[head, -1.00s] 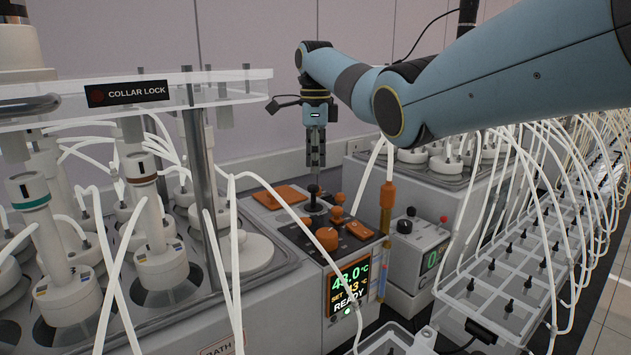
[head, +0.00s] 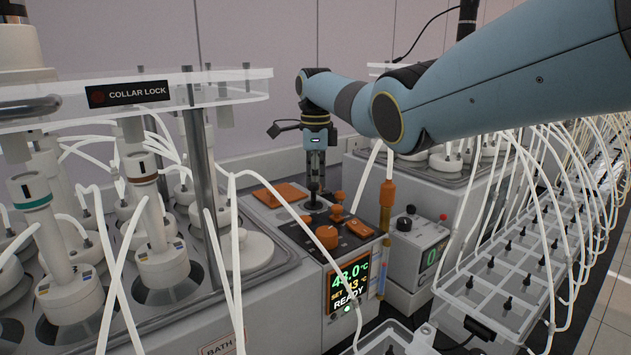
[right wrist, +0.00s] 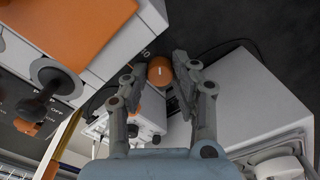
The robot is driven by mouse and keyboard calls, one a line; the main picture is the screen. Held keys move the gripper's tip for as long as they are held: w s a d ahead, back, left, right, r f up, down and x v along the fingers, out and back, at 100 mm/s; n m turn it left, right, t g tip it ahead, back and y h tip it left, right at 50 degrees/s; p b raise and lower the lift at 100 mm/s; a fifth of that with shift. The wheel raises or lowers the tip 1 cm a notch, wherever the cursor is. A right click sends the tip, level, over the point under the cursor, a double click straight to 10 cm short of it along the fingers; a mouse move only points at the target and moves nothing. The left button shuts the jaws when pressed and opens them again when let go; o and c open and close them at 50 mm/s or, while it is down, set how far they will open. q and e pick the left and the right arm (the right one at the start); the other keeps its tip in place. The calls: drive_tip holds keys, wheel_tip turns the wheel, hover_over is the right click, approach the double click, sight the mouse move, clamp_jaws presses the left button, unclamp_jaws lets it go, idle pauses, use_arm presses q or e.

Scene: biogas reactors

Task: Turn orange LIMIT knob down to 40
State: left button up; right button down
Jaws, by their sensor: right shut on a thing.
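A round orange knob (right wrist: 160,70) with a short white mark on its top sits between the fingertips of my right gripper (right wrist: 160,78) in the right wrist view. The jaws are shut on it from both sides. In the head view my right gripper (head: 316,180) points straight down at the back of the bath's control panel, behind a black knob (head: 313,200); the held orange knob is hidden there. My left gripper is not in view.
The display (head: 349,284) reads 43.0 °C and READY. White tubes (head: 272,192) loop in front. A second unit (head: 417,250) stands to the right.

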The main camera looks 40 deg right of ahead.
drive_tip(key=shift+r, duration=0.1)
drive_tip(key=n+p, duration=0.2)
drive_tip(key=n, duration=0.1)
drive_tip(key=shift+n+p, duration=0.6)
drive_tip(key=shift+n, duration=1.7)
drive_tip(key=c, duration=1.3)
unclamp_jaws()
drive_tip(key=shift+c, duration=0.2)
wheel_tip(320, 180, up, 12)
